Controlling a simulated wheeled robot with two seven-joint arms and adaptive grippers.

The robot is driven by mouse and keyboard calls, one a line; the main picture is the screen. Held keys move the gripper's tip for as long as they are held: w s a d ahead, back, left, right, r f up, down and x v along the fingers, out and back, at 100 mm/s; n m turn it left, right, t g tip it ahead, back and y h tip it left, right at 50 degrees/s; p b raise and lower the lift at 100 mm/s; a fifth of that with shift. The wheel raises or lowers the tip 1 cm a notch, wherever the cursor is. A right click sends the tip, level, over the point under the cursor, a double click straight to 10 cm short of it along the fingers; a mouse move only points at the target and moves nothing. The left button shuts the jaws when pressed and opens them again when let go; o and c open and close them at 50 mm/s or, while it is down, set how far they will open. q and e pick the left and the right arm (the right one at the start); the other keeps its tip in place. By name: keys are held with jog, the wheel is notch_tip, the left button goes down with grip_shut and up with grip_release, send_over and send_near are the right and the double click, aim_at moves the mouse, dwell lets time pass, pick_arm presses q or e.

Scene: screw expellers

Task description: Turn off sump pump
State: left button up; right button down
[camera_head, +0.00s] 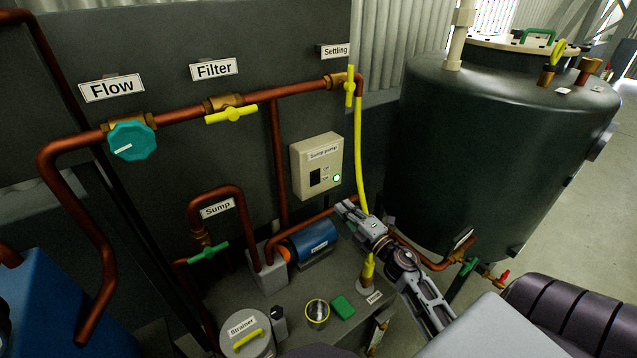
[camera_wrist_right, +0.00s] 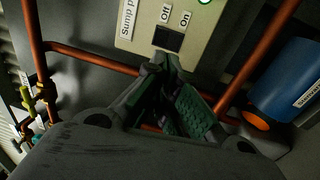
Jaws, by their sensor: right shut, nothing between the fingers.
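The beige sump pump box (camera_head: 302,158) is mounted on the dark panel, with a black switch (camera_head: 315,178) and a lit green lamp (camera_head: 337,178). In the right wrist view the box (camera_wrist_right: 135,28) is turned on its side. Its black switch (camera_wrist_right: 168,38) lies beside the "Off" and "On" labels; which way it is set I cannot tell. My right gripper (camera_head: 343,206) is shut and empty, just below the box in the head view. In the wrist view its fingertips (camera_wrist_right: 167,62) are close to the switch; contact is unclear. My left gripper is not in view.
A yellow hose (camera_head: 360,150) hangs close to the right of the box. Copper pipes (camera_head: 276,150) run left of and below it. A blue pump motor (camera_head: 313,243) sits below. A large dark tank (camera_head: 490,150) stands at right.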

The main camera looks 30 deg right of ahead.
jog(key=shift+w, duration=1.35)
jog(key=p, duration=0.1)
send_near(314, 177)
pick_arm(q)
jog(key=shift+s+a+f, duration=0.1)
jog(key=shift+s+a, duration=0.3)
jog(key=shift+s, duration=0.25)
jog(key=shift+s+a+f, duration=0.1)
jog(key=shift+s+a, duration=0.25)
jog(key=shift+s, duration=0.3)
pick_arm(e)
jog(key=shift+w+a+r, duration=0.15)
jog(key=shift+w, duration=1)
jog(key=shift+w+a+r, duration=0.1)
jog(key=shift+w+r, duration=0.1)
jog(key=shift+w, duration=1)
jog(key=shift+w+a+r, duration=0.15)
jog(key=shift+w, duration=1)
jog(key=shift+w+r+p, duration=0.2)
jog(key=shift+w+p, duration=0.1)
jog(key=shift+p, duration=0.25)
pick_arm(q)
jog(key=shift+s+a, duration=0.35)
pick_arm(e)
jog(key=shift+s+f, duration=0.1)
jog(key=shift+s, duration=0.05)
